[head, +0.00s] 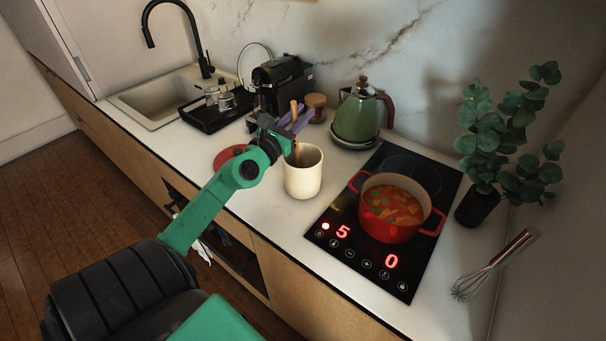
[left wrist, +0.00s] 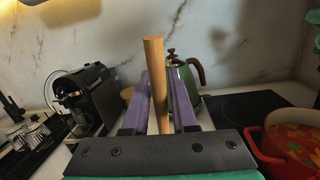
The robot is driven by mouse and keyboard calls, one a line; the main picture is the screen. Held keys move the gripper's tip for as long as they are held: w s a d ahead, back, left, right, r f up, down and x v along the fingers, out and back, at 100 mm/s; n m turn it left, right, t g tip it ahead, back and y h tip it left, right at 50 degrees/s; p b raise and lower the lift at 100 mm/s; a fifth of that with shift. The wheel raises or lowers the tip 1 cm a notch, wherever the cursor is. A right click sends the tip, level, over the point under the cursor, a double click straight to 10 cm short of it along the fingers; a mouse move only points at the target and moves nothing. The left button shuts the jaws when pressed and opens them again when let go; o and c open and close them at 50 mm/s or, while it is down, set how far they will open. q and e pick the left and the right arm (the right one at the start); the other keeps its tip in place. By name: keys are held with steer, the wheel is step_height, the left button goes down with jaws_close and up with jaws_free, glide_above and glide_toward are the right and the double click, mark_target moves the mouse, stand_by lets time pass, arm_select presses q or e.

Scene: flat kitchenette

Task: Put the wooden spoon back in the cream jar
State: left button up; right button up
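The wooden spoon (head: 294,108) stands nearly upright with its handle up. My left gripper (head: 297,122) has its purple fingers on either side of the handle and appears shut on it. In the left wrist view the handle (left wrist: 155,80) rises between the two fingers. The cream jar (head: 303,180) stands upright on the counter just below the gripper. The spoon's lower part reaches down into the jar's mouth; its end is hidden inside. My right gripper is not in view.
A red pot (head: 391,230) of soup sits on the black cooktop (head: 343,232) right of the jar. A green kettle (head: 357,118) and a coffee machine (head: 283,82) stand behind. A red lid (head: 229,155) lies left of the jar. A whisk (head: 490,270) lies at right.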

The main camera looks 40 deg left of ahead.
arm_select(q)
steer(key=shift+o, duration=1)
steer(key=s+d+f+b, duration=0.1)
steer(key=s+b, duration=0.7)
steer(key=s, duration=0.6)
steer(key=shift+s+f, duration=0.15)
steer(key=shift+f, duration=0.2)
steer(key=shift+d, duration=0.1)
